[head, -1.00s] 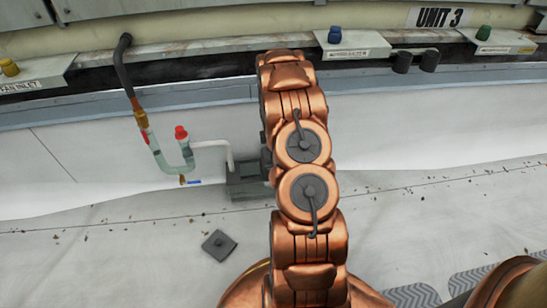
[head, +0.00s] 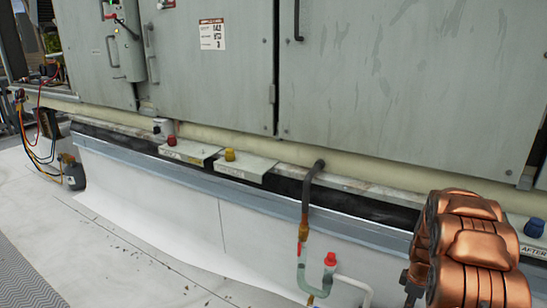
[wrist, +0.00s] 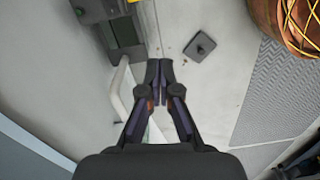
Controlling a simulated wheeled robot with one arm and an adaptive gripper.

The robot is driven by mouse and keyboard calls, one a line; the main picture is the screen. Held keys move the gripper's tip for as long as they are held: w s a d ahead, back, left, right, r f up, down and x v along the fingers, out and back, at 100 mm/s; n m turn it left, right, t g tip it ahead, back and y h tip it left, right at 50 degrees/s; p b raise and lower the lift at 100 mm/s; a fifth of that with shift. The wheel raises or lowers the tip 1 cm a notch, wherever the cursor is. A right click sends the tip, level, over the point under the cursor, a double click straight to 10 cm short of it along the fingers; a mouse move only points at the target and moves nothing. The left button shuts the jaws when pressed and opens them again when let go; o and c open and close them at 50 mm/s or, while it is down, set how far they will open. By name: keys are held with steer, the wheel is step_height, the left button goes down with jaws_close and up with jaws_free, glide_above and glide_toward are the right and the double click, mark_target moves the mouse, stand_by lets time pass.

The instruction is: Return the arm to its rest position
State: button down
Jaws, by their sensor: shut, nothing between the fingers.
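My gripper (wrist: 159,72) shows in the wrist view with its two dark fingers together at the tips and nothing between them. It hangs over the pale roof floor, apart from the things below. My copper arm (head: 470,250) stands at the lower right of the head view, folded upright in front of the unit's base. The gripper itself is not visible in the head view.
A dark square plate (wrist: 199,46) lies on the floor beyond the fingertips. A white pipe (wrist: 122,88) runs close left of them. A clear U-shaped trap (head: 316,276) with a red cap stands left of my arm. Grey cabinet doors (head: 400,90) rise behind.

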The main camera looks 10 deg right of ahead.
steer(key=s+a+r+m+p, duration=0.2)
steer(key=s+a+r+p, duration=0.4)
steer(key=r, duration=0.5)
steer(key=s+a+r+m+p, duration=0.1)
steer(key=a+r+p, duration=0.3)
steer(key=a+r, duration=0.6)
steer(key=s+a+r+m+p, duration=0.2)
steer(key=s+a+r+p, duration=0.25)
steer(key=r, duration=0.85)
steer(key=s+a+r+m+p, duration=0.1)
steer(key=s+a+r+p, duration=0.2)
steer(key=s+r, duration=0.3)
steer(key=s+a+r+m+g+p, duration=0.1)
steer(key=s+a+r+p, duration=0.3)
steer(key=s+r+p, duration=0.1)
steer(key=s+a+r+m+p, duration=0.2)
steer(key=s+a+r+p, duration=0.1)
steer(key=s+r+p, duration=0.2)
steer(key=s+r, duration=0.2)
steer(key=s, duration=0.1)
steer(key=shift+a+g, duration=0.25)
steer(key=shift+g, duration=0.05)
steer(key=shift+s+d, duration=0.1)
